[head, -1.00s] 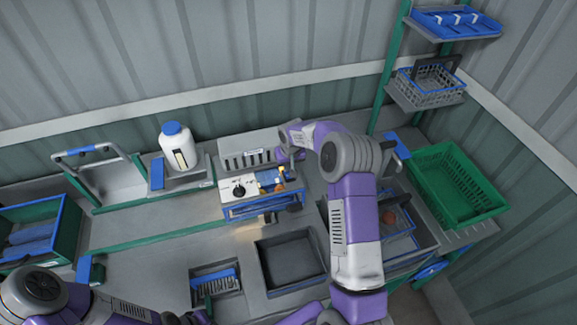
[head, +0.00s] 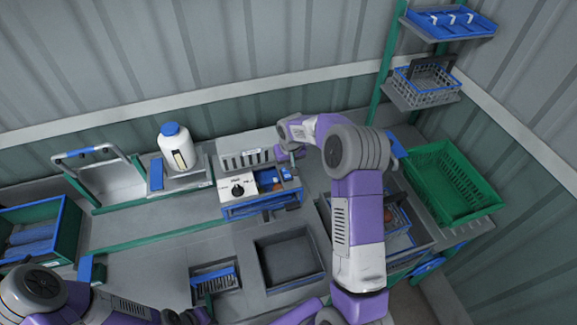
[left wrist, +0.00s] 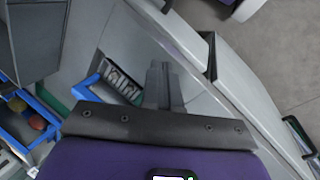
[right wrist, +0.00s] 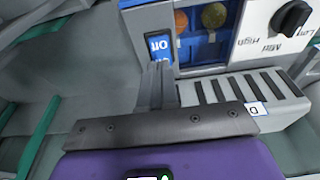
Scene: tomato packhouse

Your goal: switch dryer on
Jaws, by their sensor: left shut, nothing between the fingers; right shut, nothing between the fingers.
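The dryer (head: 231,211) stands against the back wall, with a slotted grey part, a white panel and a black knob (head: 237,190). In the right wrist view the knob (right wrist: 291,18) sits by the words Low, Med and High. A blue rocker switch (right wrist: 160,46) marked "Off" is on the dryer's end. My right gripper (right wrist: 157,82) is shut and empty, its tips close to the switch's lower edge; I cannot tell whether they touch. In the head view my right wrist hides part of the dryer. My left gripper (left wrist: 163,85) is shut and empty, away from the dryer.
A white bottle with a blue cap (head: 176,148) stands left of the dryer. A dark square tray (head: 262,268) and a brush box (head: 233,291) are in front. A green crate (head: 425,167) is at right. Produce (right wrist: 214,14) lies in the dryer's blue compartment.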

